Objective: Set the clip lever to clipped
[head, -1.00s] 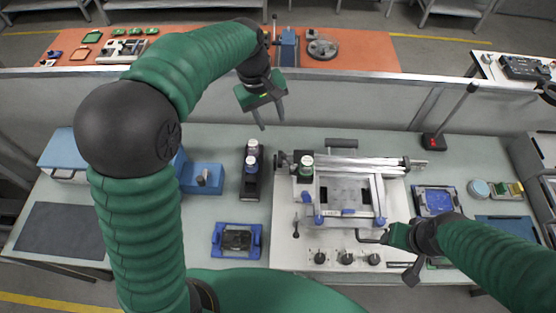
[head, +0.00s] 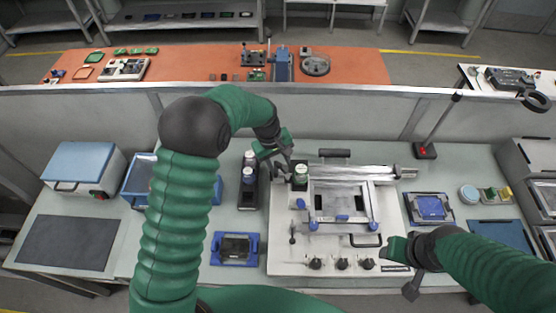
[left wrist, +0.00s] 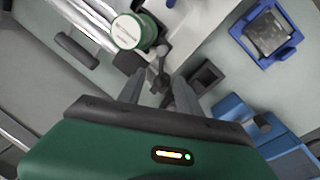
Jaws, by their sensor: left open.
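The white fixture plate (head: 285,255) on the bench carries a metal frame and a green canister with a white top (head: 300,174). The canister also shows in the left wrist view (left wrist: 127,32). A small dark lever with a rounded end (left wrist: 161,78), seemingly the clip lever, stands beside the canister. My left gripper (head: 284,164) is low at the fixture's back left corner. In the left wrist view its open fingers (left wrist: 158,92) are on either side of the lever; contact cannot be told. My right gripper (head: 404,268) is by the fixture's front right; its jaw opening is unclear.
A black holder with white-topped bottles (head: 249,180) stands left of the fixture. A blue tray with a dark part (head: 235,248) lies at front left. A blue-framed part (head: 429,207) lies to the right. A low wall (head: 360,112) runs behind the bench.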

